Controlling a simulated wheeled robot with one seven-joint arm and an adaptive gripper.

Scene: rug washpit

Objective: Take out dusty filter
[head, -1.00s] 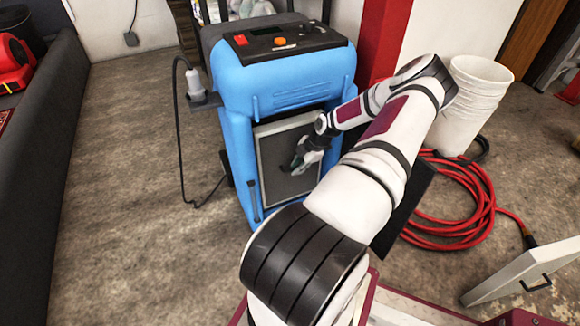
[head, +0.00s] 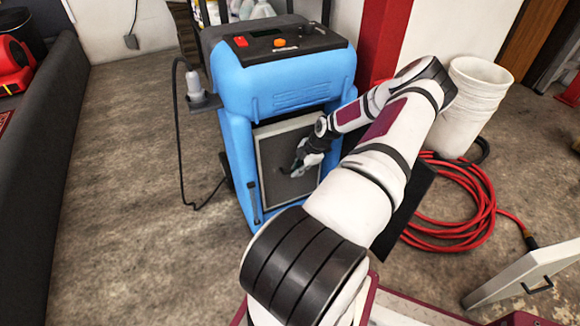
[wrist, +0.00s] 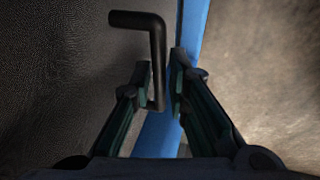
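The dusty filter (head: 287,145), a dark panel in a pale frame, sits in the front opening of the blue machine (head: 284,90). My gripper (head: 292,170) is right in front of the filter's face. In the wrist view, a black bent handle (wrist: 157,60) stands out from the dark filter face (wrist: 60,70). The lower part of the handle lies between my two fingertips (wrist: 160,85). The fingers are apart, with small gaps showing beside the handle, so they are around it without a visible grip. In the head view my gripper hides most of the handle.
A white bucket stack (head: 473,105) and a coiled red hose (head: 455,220) are right of the machine. A pale panel with a black handle (head: 525,275) is at the lower right. A cable hangs left of the machine. The floor (head: 130,180) on the left is clear.

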